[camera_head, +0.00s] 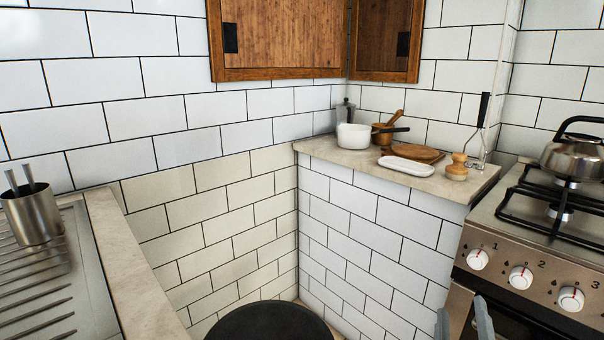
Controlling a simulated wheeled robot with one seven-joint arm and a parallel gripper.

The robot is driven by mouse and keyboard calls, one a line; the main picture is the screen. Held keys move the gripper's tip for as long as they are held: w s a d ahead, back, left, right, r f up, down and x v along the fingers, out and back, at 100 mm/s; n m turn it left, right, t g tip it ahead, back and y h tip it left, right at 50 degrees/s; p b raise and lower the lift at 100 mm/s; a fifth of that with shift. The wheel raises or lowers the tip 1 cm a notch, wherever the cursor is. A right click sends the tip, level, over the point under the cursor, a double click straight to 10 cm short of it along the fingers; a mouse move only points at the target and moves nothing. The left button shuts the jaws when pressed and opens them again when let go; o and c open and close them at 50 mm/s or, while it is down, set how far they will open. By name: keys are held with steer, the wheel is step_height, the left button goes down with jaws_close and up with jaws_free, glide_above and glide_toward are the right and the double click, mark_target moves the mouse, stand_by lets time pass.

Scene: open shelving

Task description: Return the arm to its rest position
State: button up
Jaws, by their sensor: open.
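My gripper (463,321) shows at the bottom edge, right of centre, in front of the stove's lower left corner. Only its two grey fingertips are visible, pointing up and set apart, with nothing between them. The rest of my arm is out of view, so its pose cannot be told.
A stove (535,262) with a kettle (574,158) stands right. The corner counter (345,155) holds a white pot (353,137), wooden boards and a white dish (407,166). A steel cup (33,214) stands left on the drainer. A dark round top (268,322) is below.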

steer(key=s+a+f+t+y, duration=0.1)
steer(key=s+a+f+y, duration=0.25)
steer(key=s+a, duration=0.2)
steer(key=s+a+f+y, duration=0.3)
steer(key=s+a+y, duration=0.1)
steer(key=s, duration=0.3)
steer(key=s+a+f+m+g+y, duration=0.1)
steer(key=s+f+m+g, duration=0.1)
steer(key=s, duration=1)
steer(key=s+a+f+m+g, duration=0.1)
steer(key=s+m, duration=0.1)
steer(key=s, duration=1)
step_height(320, 180, up, 25)
steer(key=p, duration=2.5)
steer(key=shift+d, duration=0.25)
steer(key=shift+f, duration=0.15)
steer(key=shift+c, duration=0.3)
